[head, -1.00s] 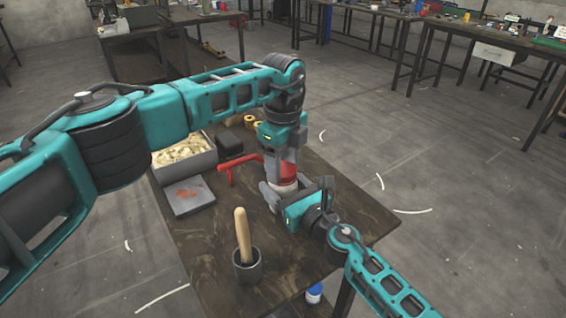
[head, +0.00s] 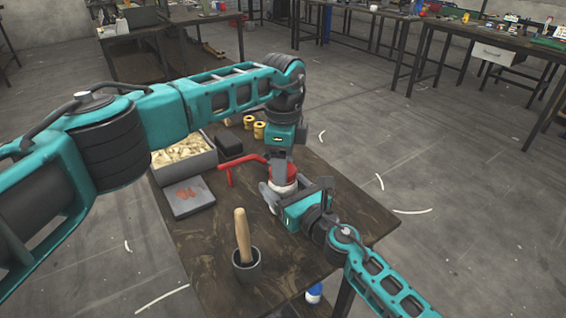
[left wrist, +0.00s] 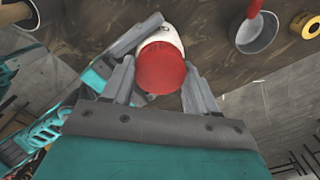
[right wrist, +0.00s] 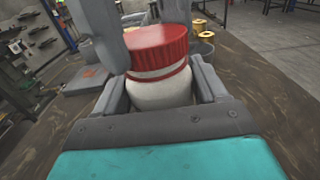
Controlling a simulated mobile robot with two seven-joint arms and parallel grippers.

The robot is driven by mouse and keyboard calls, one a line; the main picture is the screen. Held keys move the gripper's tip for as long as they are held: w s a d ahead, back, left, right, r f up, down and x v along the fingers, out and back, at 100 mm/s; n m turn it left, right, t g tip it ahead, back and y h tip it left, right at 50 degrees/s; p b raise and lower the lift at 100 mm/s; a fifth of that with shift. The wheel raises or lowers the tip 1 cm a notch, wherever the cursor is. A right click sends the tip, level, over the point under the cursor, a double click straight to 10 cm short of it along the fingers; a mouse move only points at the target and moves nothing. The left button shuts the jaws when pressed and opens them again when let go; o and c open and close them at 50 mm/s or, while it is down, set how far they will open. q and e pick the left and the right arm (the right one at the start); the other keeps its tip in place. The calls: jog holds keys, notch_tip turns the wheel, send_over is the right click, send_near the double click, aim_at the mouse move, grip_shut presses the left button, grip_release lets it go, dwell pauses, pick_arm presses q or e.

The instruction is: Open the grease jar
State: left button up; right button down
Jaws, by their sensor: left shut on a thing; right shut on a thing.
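The grease jar (head: 284,189) is a white jar with a red lid (right wrist: 157,44), upright on the dark table. My right gripper (head: 279,194) is shut around the white body from the front right. My left gripper (head: 282,168) comes down from above and is shut on the lid; in the left wrist view the red lid (left wrist: 162,68) sits between its fingers. In the right wrist view a white band shows between the lid and a thin red ring around the jar (right wrist: 162,94). I cannot tell whether the lid is loose.
A cup with a wooden-handled tool (head: 246,270) stands in front.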

pick_arm(q)
jog(key=shift+r, duration=0.15)
jog(key=shift+r, duration=0.95)
jog(key=shift+r, duration=0.1)
jog(key=shift+r, duration=1.9)
pick_arm(e)
grip_release()
jog(key=shift+s+d, duration=0.1)
